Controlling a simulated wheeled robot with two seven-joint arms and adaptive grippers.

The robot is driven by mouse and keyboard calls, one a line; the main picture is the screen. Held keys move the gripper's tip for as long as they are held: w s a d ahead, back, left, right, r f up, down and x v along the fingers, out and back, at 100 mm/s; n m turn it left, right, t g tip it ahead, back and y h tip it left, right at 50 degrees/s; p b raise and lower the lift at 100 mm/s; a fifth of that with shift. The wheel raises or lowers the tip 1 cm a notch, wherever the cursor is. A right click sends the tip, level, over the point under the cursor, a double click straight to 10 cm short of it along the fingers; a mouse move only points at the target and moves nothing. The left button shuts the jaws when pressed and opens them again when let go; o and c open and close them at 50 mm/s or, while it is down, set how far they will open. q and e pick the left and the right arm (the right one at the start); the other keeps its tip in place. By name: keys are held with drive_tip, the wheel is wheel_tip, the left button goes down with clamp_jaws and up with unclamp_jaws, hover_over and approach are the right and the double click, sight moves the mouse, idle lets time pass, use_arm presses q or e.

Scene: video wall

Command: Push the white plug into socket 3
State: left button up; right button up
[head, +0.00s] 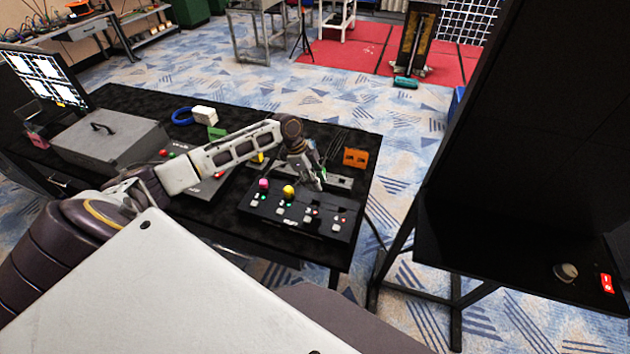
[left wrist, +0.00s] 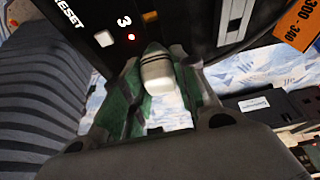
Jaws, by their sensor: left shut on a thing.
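My left gripper (head: 317,180) is over the back right part of the black panel (head: 262,208) on the table. In the left wrist view its green-padded fingers (left wrist: 158,82) are shut on the white plug (left wrist: 157,72). The plug's far end points toward the panel, close to the label "3" (left wrist: 124,20) and a lit red light (left wrist: 131,37). The opening of socket 3 is not clearly visible, and I cannot tell whether the plug touches it. My right gripper is not in view.
A pink knob (head: 263,184) and yellow knob (head: 289,191) stand on the panel. An orange block (head: 355,157) sits behind it to the right. A grey case (head: 108,138) is on the left of the table. A large black screen (head: 540,150) stands at right.

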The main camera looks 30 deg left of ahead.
sight(315, 192)
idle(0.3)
use_arm(q)
drive_tip(key=shift+f, duration=0.1)
drive_tip(key=shift+f+b, duration=1.7)
drive_tip(key=shift+b, duration=0.3)
drive_tip(key=shift+f+b, duration=0.35)
drive_tip(key=shift+f, duration=0.8)
drive_tip(key=shift+p, duration=1.1)
idle(0.7)
drive_tip(key=shift+f+b, duration=0.5)
drive_tip(key=shift+f, duration=0.85)
idle(1.3)
